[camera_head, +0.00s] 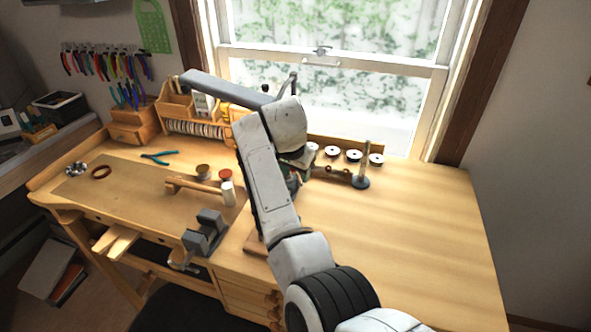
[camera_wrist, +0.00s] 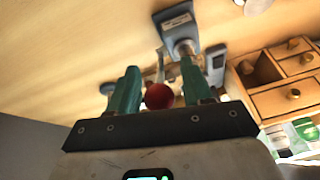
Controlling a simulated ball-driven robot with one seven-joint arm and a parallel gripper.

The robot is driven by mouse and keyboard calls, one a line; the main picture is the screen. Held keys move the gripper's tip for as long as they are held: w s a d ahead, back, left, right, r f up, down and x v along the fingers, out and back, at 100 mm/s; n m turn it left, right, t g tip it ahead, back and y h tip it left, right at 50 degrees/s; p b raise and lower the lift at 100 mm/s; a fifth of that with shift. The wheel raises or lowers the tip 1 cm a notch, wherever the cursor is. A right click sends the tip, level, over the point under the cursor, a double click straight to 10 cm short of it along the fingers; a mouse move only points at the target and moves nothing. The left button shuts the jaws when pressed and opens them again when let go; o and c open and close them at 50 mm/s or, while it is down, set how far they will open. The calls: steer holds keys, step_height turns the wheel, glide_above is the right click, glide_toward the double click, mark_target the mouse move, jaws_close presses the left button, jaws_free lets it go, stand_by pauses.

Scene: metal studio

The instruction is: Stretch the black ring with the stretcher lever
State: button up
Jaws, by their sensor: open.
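In the wrist view my gripper (camera_wrist: 160,88) is open, its two green fingers spread. A red ball (camera_wrist: 159,96) shows between the fingers, and both jaws stand apart around it; its depth is hard to tell. A pale rod shows behind the ball, near a grey metal tool (camera_wrist: 180,30) that looks like part of the stretcher. In the head view my white arm reaches down over the bench and hides my gripper and most of what is below it. A long grey bar (camera_head: 225,90) sticks out left behind my arm; I cannot tell what it belongs to. I cannot make out the black ring.
The wooden bench (camera_head: 420,230) is clear on the right. A grey vise (camera_head: 205,233), a mallet (camera_head: 200,190) and spools (camera_head: 354,155) lie around my arm. A post on a round base (camera_head: 362,170) stands to the right. Wooden drawers (camera_wrist: 285,95) show in the wrist view.

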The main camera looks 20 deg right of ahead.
jaws_close()
stand_by(0.3)
stand_by(0.3)
